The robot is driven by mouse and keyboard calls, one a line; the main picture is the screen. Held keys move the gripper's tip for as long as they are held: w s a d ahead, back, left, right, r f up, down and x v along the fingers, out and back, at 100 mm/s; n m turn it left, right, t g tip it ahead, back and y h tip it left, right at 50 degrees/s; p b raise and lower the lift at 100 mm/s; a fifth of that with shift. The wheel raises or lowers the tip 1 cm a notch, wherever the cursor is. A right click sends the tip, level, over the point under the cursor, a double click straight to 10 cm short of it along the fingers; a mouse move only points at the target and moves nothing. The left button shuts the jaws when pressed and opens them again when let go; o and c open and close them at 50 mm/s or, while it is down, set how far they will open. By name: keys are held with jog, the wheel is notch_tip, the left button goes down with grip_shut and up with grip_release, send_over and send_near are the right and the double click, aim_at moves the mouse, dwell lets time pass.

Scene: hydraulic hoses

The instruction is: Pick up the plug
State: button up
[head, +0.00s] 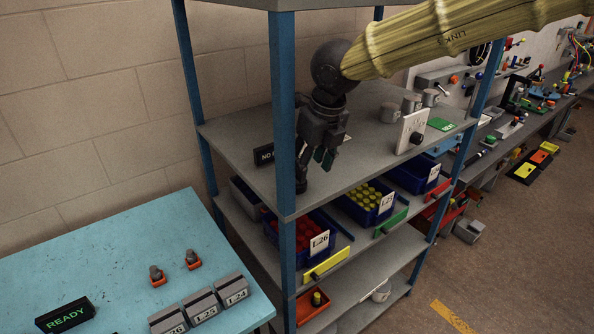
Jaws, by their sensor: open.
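My gripper (314,165) hangs open over the left part of the upper grey shelf, pointing down beside the blue front post. The post hides part of the space at its left. I cannot make out a plug between its fingers. Two small grey fittings with orange bases, possibly plugs, stand upright on the light blue table: a left fitting (156,273) and a right fitting (192,257). Both are well apart from my gripper. Which object is the plug is not clear.
The upper shelf (372,150) also bears grey cylinders, a white panel (411,131) with a black knob, and a dark sign (264,154) partly behind the post. Below are blue bins with red and yellow parts. A READY sign (66,315) and labelled grey blocks stand on the table (95,255).

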jog(key=shift+w+a+p, duration=0.45)
jog(key=shift+w+a, duration=0.1)
jog(key=shift+w, duration=0.2)
jog(key=shift+w+a+p, duration=0.45)
jog(key=shift+w+a, duration=0.1)
jog(key=shift+w, duration=0.15)
jog(key=p+x, duration=0.1)
jog(key=x, duration=0.3)
jog(key=shift+a, duration=0.1)
jog(key=shift+w+f, duration=0.1)
jog(key=shift+f, duration=0.45)
grip_shut()
jog(key=shift+r, duration=0.15)
